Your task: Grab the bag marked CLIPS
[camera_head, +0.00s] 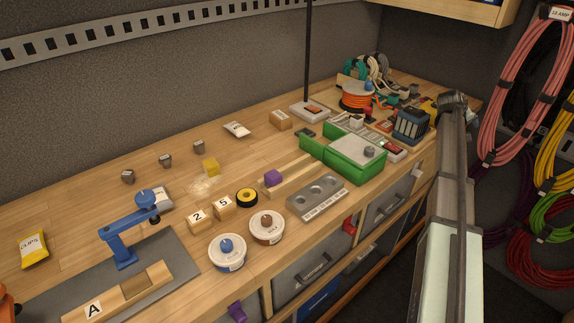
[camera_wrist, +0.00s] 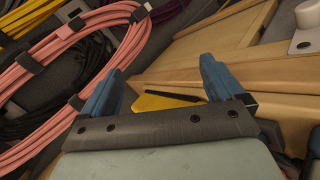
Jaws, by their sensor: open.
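The yellow bag marked CLIPS (camera_head: 33,248) lies on the wooden bench at the far left in the head view, beside the dark grey mat. It does not show in the wrist view. My gripper (camera_wrist: 160,70) is open, its two blue fingers apart with nothing held between them. In the head view my arm reaches up the right side to the bench's far right end, a long way from the bag. The fingers cannot be made out clearly there.
A blue press (camera_head: 122,240) stands on the mat (camera_head: 180,245) right of the bag. Two round tubs (camera_head: 228,262), numbered blocks (camera_head: 200,220) and a green case (camera_head: 355,160) are along the bench. Pink cord coils (camera_head: 495,110) hang at right, close to my gripper in the wrist view (camera_wrist: 60,55).

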